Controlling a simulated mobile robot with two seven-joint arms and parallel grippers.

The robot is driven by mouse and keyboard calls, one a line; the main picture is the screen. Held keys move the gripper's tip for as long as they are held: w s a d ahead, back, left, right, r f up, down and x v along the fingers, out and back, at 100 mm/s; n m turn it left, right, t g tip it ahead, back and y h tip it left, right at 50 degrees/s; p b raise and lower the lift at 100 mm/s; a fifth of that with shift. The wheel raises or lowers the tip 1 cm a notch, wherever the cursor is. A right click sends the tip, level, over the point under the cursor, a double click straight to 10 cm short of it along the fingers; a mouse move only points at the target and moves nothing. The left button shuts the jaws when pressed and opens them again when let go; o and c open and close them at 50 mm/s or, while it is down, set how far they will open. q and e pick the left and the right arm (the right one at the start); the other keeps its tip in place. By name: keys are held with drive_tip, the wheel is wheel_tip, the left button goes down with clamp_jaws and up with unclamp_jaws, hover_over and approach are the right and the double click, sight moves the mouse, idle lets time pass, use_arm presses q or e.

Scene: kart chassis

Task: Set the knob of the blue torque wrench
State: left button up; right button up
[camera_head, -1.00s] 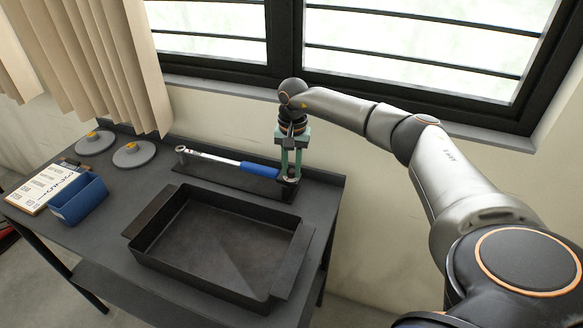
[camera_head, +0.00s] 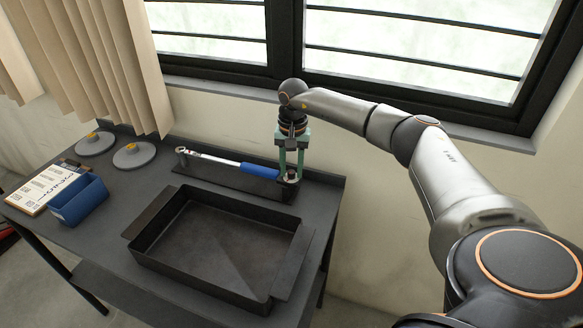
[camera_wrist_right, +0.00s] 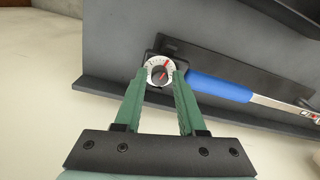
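The blue torque wrench (camera_head: 259,169) lies on a dark holder at the back of the table, its blue handle toward the right and its metal head at the left. The handle also shows in the right wrist view (camera_wrist_right: 218,88). At the handle end is a round white dial knob (camera_wrist_right: 160,70) with a red pointer and a red mark, on a dark block. My right gripper (camera_head: 291,175) points down over this end. In the right wrist view its green fingers (camera_wrist_right: 161,74) are apart, one on each side of the dial; contact is not clear. My left gripper is out of view.
An empty black tray (camera_head: 138,251) stands in front of the wrench. A blue bin (camera_head: 80,203), a printed sheet (camera_head: 40,190) and two grey discs with yellow knobs (camera_head: 134,156) are at the left. A wall and window rise behind the table.

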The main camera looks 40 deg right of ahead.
sight(292, 172)
wheel_tip(292, 172, up, 13)
drive_tip(key=shift+f, duration=0.2)
drive_tip(key=shift+s, duration=0.15)
idle(0.6)
